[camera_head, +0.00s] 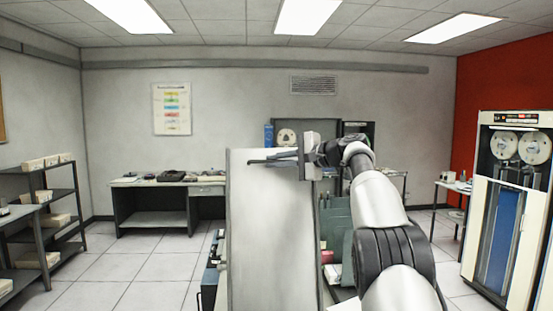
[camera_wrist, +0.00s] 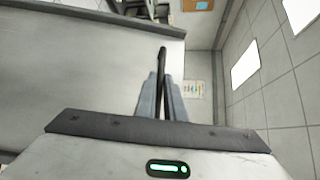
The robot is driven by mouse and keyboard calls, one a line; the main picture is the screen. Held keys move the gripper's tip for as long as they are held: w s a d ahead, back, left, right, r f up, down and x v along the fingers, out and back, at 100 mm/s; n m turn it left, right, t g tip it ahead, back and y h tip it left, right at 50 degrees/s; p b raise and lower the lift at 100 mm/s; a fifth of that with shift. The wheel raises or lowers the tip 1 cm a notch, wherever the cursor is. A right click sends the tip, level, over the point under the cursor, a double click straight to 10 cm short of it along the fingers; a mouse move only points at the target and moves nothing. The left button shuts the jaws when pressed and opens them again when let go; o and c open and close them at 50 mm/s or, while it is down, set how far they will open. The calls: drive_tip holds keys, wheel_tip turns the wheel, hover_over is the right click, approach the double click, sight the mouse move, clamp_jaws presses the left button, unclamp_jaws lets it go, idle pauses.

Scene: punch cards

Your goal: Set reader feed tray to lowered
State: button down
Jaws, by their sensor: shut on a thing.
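A tall pale grey panel (camera_head: 262,240) stands upright in the middle of the head view; it may be the raised reader feed tray, but I cannot tell for sure. It also fills the left of the wrist view (camera_wrist: 75,75). My gripper (camera_head: 272,158) is at the panel's top edge with its fingers pointing left. In the wrist view my gripper (camera_wrist: 165,98) is shut on a thin dark bar (camera_wrist: 162,62) that sticks out past the fingertips. How the bar joins the panel is hidden.
Dark green equipment (camera_head: 338,235) stands close behind the panel, partly hidden by my arm. A desk (camera_head: 150,184) with items is at the back left, shelves (camera_head: 62,195) at the far left. A tape cabinet (camera_head: 508,210) stands at right. Floor at left is clear.

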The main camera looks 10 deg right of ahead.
drive_tip(key=shift+s+a+r, duration=0.1)
drive_tip(key=shift+r, duration=0.55)
drive_tip(key=c, duration=1.8)
unclamp_jaws()
drive_tip(key=shift+c, duration=0.2)
drive_tip(key=b+v, duration=0.4)
drive_tip(key=v, duration=1.3)
drive_tip(key=shift+s+f, duration=0.2)
